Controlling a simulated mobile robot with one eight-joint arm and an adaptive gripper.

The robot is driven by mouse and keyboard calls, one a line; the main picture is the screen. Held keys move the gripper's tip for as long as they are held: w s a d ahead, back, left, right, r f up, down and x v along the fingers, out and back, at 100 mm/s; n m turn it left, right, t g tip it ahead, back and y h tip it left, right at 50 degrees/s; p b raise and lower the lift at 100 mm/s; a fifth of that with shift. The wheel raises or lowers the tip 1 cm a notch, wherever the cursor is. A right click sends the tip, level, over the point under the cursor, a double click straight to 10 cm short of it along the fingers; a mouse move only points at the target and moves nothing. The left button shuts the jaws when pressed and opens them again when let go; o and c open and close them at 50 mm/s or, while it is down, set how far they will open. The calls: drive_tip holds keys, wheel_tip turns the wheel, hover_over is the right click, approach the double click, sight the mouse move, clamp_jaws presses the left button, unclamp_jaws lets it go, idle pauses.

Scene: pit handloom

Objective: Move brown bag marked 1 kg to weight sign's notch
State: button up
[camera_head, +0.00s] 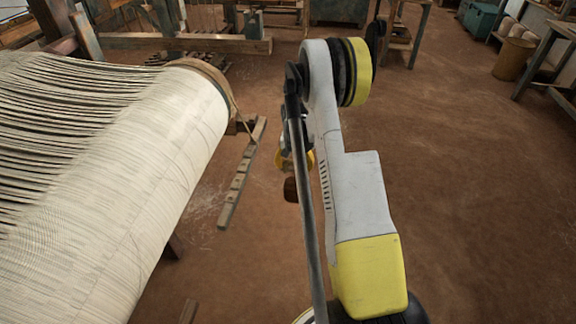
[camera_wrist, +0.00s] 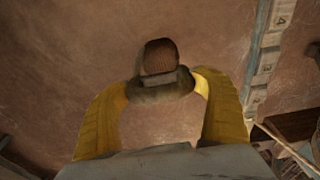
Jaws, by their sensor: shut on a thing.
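My gripper (camera_wrist: 165,90) is shut on a brown bag (camera_wrist: 158,58), seen between the two yellow fingers in the wrist view. The bag hangs over the bare floor; its 1 kg mark cannot be read. In the head view the bag (camera_head: 290,189) shows as a small brown shape below my gripper (camera_head: 296,160), partly behind my arm. A long pale strip with numbered marks, perhaps the weight sign (camera_wrist: 262,62), runs along the right of the wrist view, apart from the bag. In the head view a notched wooden bar (camera_head: 242,175) lies left of the gripper. Which notch is meant cannot be told.
The loom's large roll of pale warp threads (camera_head: 150,150) fills the left of the head view. A wooden beam (camera_head: 190,43) lies behind it. A table (camera_head: 560,35) and a round brown bin (camera_head: 513,59) stand at the far right. The brown floor on the right is clear.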

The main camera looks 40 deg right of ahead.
drive_tip(key=shift+s+d+r, duration=0.1)
drive_tip(key=shift+s+d, duration=0.7)
drive_tip(key=shift+s, duration=0.1)
drive_tip(key=shift+s+d+r, duration=0.25)
drive_tip(key=shift+s+d, duration=0.4)
drive_tip(key=shift+s, duration=0.15)
drive_tip(key=shift+s+d+r, duration=0.2)
drive_tip(key=shift+s+d, duration=0.45)
drive_tip(key=shift+s, duration=0.1)
drive_tip(key=shift+w, duration=0.1)
